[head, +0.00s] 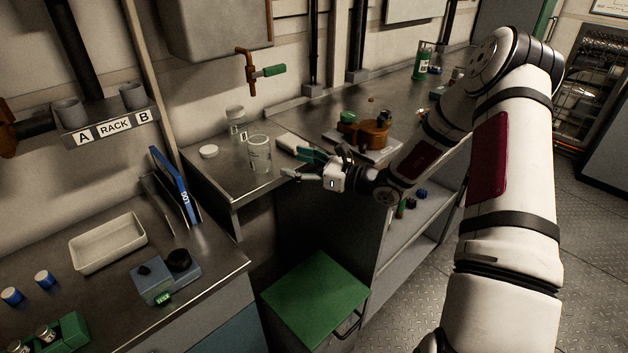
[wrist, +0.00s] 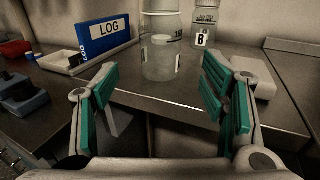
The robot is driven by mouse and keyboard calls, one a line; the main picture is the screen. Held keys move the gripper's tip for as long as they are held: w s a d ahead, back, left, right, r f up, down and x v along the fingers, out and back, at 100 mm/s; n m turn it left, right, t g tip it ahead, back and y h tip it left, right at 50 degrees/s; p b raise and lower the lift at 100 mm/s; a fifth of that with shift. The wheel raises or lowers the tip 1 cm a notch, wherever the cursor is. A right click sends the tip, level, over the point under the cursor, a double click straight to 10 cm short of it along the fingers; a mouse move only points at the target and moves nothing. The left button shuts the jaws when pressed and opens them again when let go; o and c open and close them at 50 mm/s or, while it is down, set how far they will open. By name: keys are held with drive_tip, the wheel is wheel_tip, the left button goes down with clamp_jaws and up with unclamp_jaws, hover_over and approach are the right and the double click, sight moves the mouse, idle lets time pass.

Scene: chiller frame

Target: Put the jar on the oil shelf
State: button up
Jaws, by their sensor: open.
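A clear, open-topped glass jar (head: 260,157) stands upright near the front edge of the steel counter. It also shows in the wrist view (wrist: 161,58), ahead of and between my fingers. A second clear jar (head: 236,120) with a pale top stands behind it; its label reads B in the wrist view (wrist: 204,28). My gripper (head: 302,164) is open and empty, to the right of the near jar and apart from it. Both fingers show in the wrist view (wrist: 160,92). I see no shelf marked for oil; a lower shelf (head: 405,240) under the right counter holds small bottles.
A white round lid (head: 208,151) lies left of the jars. A white block (head: 291,141) lies behind my gripper. A brown device (head: 362,132) stands on the right. A blue LOG binder (head: 172,182) stands left. A green-topped bin (head: 315,296) stands below.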

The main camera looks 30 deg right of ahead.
drive_tip(key=s+a+r+n+g, duration=0.5)
drive_tip(key=s+a+n+g, duration=0.1)
drive_tip(key=s+a+n, duration=0.25)
drive_tip(key=s+a+r+n+g, duration=0.5)
drive_tip(key=s+a+n+g, duration=0.15)
drive_tip(key=s, duration=0.25)
drive_tip(key=s+d+r+n+h, duration=0.2)
drive_tip(key=s+n+h, duration=0.2)
drive_tip(key=s, duration=0.3)
drive_tip(key=s+d+r+n+t+h, duration=0.1)
drive_tip(key=s+d+r+n+h, duration=0.1)
drive_tip(key=s, duration=0.6)
drive_tip(key=s+d+r+n+t+h, duration=0.1)
drive_tip(key=s+d+r+n+h, duration=0.1)
drive_tip(key=s+d+n+h, duration=0.2)
drive_tip(key=s+n+h, duration=0.1)
drive_tip(key=s+n, duration=0.2)
drive_tip(key=shift+s+h, duration=0.25)
drive_tip(key=shift+h, duration=0.05)
drive_tip(key=shift+d, duration=0.1)
drive_tip(key=shift+t, duration=0.45)
wheel_tip(320, 180, up, 4)
drive_tip(key=p, duration=0.3)
drive_tip(key=shift+s, duration=0.1)
